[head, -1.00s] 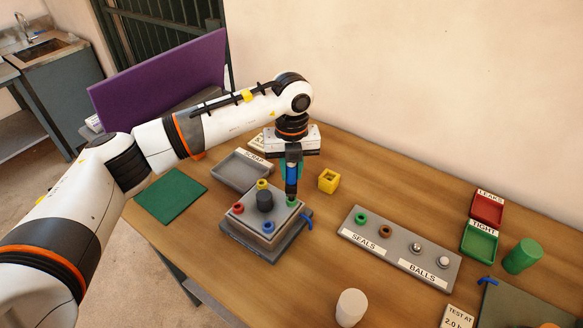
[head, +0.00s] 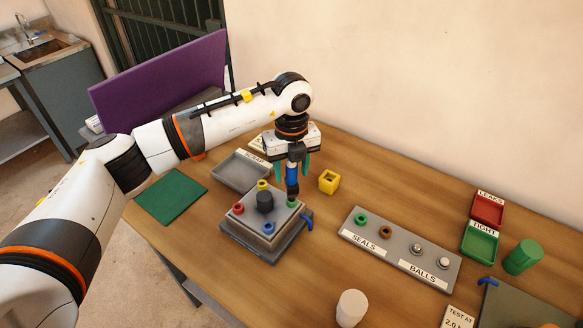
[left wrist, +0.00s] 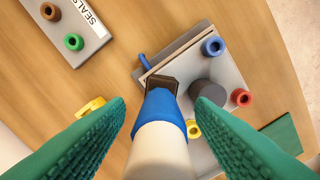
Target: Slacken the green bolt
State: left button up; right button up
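The green bolt (head: 291,203) sits at the right corner of the grey square block (head: 262,236). A tool with a dark shaft and a blue band (head: 291,172) stands upright over it, its lower end at the bolt. In the left wrist view the tool's white body and blue band (left wrist: 160,108) hide the green bolt. My left gripper (head: 292,176) is open around the tool, with a teal finger on each side and gaps between fingers and tool. Red (head: 238,209), yellow (head: 262,185) and blue (head: 268,228) bolts sit at the other corners. My right gripper is not in view.
A dark knob (head: 265,202) rises mid-block; a blue lever (head: 307,222) sticks out at its right. A yellow holed cube (head: 329,181) stands close by. A grey tray (head: 241,170) lies behind, the seals and balls rack (head: 350,235) to the right. A purple panel (head: 160,80) stands behind my arm.

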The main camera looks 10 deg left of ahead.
pick_arm(q)
jog(key=shift+f, duration=0.1)
jog(key=shift+r+b, duration=0.3)
jog(key=shift+r, duration=0.2)
notch_tip(320, 180, up, 10)
jog(key=b, duration=0.3)
jog(key=shift+f, duration=0.2)
jog(key=shift+r, duration=0.75)
